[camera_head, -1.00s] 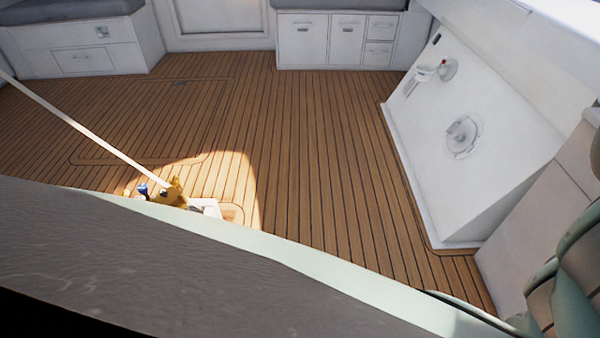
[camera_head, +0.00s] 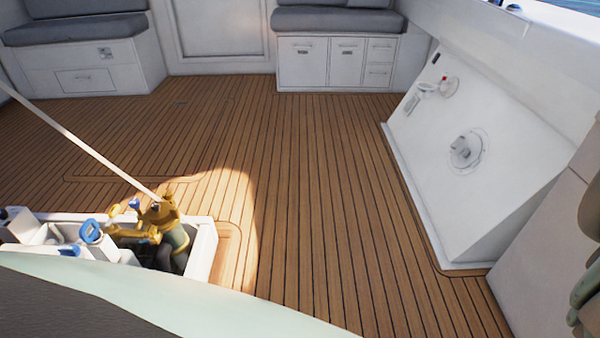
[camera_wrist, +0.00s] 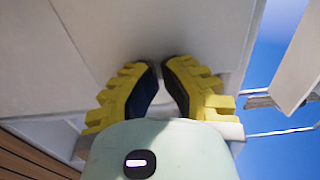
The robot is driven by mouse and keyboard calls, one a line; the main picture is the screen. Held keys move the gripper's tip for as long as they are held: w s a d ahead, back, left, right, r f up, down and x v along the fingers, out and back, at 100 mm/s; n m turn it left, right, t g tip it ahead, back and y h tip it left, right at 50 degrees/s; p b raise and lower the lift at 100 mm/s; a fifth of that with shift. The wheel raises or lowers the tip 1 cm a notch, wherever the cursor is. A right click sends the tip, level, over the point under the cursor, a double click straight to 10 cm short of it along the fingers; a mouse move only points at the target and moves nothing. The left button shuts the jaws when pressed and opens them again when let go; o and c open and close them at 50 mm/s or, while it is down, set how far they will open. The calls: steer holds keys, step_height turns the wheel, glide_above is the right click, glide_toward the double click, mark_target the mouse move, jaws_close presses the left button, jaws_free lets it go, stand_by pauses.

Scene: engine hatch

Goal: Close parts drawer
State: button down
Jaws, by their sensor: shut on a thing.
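In the wrist view my gripper (camera_wrist: 160,78), with yellow ridged fingers and dark pads, has its tips close together against a pale grey-white panel (camera_wrist: 130,30). It is shut on a pale part between the fingers. The fingers hide most of that part, and I cannot tell whether it belongs to the parts drawer. I cannot tell which drawer is the parts drawer.
An open hatch (camera_head: 203,250) at lower left holds engine parts (camera_head: 160,220), with a pole (camera_head: 80,140) slanting over it. A sloped white console (camera_head: 480,150) stands at right. The wooden deck (camera_head: 310,180) between is clear.

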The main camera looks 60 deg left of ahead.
steer(key=shift+b+x, duration=1.95)
steer(key=shift+b, duration=0.15)
steer(key=shift+f, duration=0.15)
